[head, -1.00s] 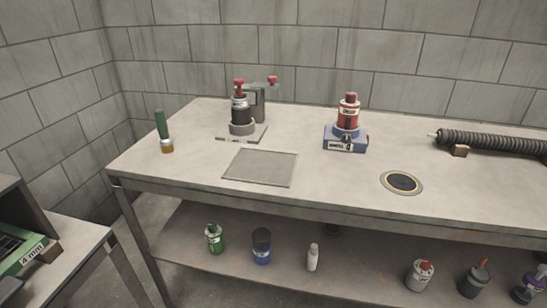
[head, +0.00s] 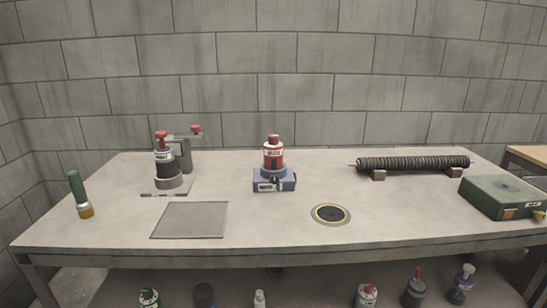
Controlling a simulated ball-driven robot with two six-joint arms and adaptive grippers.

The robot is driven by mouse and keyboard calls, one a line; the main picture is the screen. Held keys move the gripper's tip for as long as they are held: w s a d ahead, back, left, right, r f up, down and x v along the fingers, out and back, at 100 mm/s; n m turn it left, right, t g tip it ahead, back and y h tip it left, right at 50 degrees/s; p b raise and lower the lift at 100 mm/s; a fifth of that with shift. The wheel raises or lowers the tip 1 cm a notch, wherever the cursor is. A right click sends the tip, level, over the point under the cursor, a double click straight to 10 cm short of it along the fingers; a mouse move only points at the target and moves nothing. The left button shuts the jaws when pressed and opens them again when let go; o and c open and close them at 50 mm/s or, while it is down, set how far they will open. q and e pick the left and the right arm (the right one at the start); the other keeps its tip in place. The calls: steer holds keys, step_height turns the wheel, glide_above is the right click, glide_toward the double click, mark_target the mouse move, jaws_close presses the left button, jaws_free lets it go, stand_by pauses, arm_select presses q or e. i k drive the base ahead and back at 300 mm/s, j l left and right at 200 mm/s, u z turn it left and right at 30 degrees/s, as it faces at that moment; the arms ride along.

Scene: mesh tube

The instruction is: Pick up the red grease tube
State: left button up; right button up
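A red tube (head: 274,156) with a pale label and a red cap stands upright in a blue-grey holder (head: 274,181) near the middle of the workbench (head: 390,215). It looks like the red grease tube; the label is too small to read. A black tube with a red cap (head: 165,163) stands upright at the left, in a grey stand. Neither of my grippers shows in the head view.
A green-handled tool (head: 79,194) stands at the left. A ribbed black roll (head: 413,163) rests on blocks at the back right. A green case (head: 505,196) sits far right.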

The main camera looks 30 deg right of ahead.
mark_target(272, 155)
steer(key=l+u, duration=0.15)
steer(key=l, duration=0.25)
steer(key=k+l+u, duration=0.15)
steer(key=l, duration=0.25)
steer(key=k+l+u, duration=0.15)
steer(key=l, duration=0.3)
steer(key=k+l+u, duration=0.15)
steer(key=l, duration=0.2)
